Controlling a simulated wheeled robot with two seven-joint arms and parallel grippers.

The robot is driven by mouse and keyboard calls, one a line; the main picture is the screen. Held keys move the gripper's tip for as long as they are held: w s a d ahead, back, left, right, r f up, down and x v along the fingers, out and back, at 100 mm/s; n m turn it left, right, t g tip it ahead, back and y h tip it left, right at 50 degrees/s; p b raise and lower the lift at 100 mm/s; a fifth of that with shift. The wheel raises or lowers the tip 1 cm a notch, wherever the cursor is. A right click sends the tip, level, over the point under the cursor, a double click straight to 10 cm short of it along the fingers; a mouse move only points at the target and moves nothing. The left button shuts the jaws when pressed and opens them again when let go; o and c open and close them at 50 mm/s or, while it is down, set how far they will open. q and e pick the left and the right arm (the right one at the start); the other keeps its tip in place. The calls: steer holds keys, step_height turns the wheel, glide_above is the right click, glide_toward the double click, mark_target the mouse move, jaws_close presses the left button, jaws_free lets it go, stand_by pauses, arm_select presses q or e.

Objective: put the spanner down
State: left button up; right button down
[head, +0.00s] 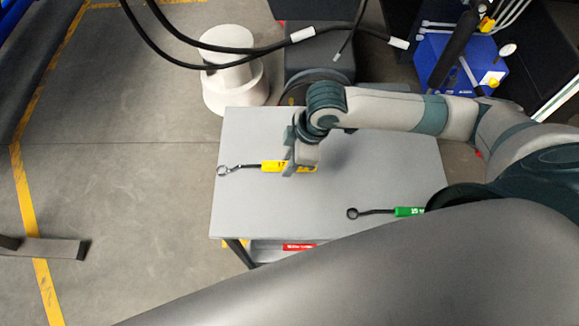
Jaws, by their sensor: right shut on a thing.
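A spanner with a yellow handle (271,167) and a dark shank ending in a ring at the left is at the left part of a grey table (370,180). My right gripper (300,168) is shut on its yellow handle. I cannot tell whether the spanner touches the table top or is just above it. A second spanner with a green handle (408,212) lies on the table's right front part, its ring pointing left. My left gripper is not in view.
A white cylindrical stand (235,85) is behind the table's left end. Black cables (230,48) hang above the back. A blue box (462,65) stands at the back right. A red item (298,246) is below the table top. The table's middle is clear.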

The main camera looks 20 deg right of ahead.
steer(key=shift+f+p, duration=0.6)
steer(key=shift+f, duration=1.35)
steer(key=c, duration=1.6)
jaws_free()
steer(key=shift+f, duration=0.1)
steer(key=shift+o, duration=0.2)
steer(key=b+v, duration=0.1)
steer(key=v, duration=1.1)
steer(key=shift+b, duration=0.3)
